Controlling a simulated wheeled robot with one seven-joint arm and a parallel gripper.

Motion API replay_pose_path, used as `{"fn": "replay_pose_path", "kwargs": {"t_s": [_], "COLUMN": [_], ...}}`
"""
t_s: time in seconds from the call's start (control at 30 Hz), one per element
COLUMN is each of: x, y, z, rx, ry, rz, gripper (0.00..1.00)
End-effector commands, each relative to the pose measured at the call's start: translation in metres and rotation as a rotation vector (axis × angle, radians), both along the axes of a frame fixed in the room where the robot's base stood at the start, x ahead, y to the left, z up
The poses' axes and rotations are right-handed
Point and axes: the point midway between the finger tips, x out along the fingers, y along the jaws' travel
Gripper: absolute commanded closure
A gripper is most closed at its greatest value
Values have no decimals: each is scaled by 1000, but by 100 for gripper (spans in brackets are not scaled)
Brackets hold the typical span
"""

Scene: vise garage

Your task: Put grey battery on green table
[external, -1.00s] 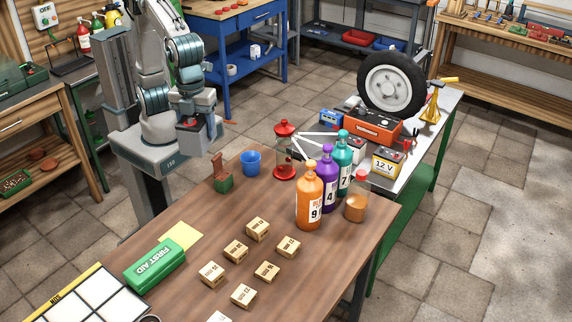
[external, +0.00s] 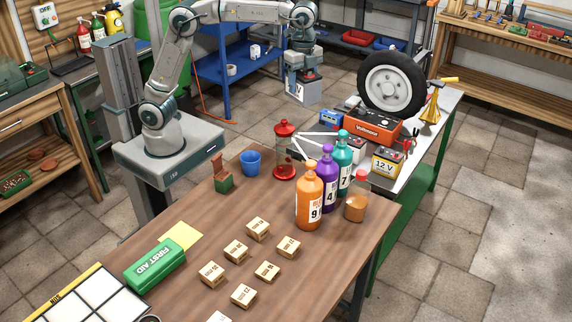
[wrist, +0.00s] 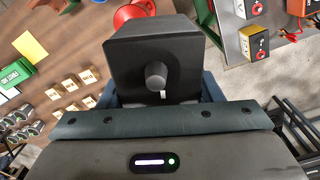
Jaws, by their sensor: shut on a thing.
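My gripper (external: 303,72) hangs in the air at the top centre of the external view, its arm stretched out to the right. It is shut on the grey battery (external: 304,91), a pale grey block with a dark top and a partly readable "V" label. In the wrist view the battery (wrist: 125,62) shows its dark top with a round post, between the fingers. The green table (external: 436,176) has green legs and a pale metal top, and stands at the right. The held battery is apart from it, to the left of its far part.
Bottles (external: 310,197) and a red-lidded lantern (external: 285,170) stand on the brown table (external: 190,275).

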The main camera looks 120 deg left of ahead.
Motion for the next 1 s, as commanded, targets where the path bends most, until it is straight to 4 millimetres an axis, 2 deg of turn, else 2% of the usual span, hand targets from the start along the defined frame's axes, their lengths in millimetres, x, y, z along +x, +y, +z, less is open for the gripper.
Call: {"fn": "replay_pose_path", "kwargs": {"t_s": [0.03, 0.2, 0.4, 0.77, 1.0], "x": [-5, -25, -45, -69, -67], "y": [23, 81, 125, 166, 163], "z": [-2, -3, -3, -4, -25], "rx": [3, 4, 5, 7, 6], "ry": [-4, -3, -2, -1, 1], "rz": [47, 168, 261, 353, 347], "gripper": [99, 99, 99, 99, 99]}}
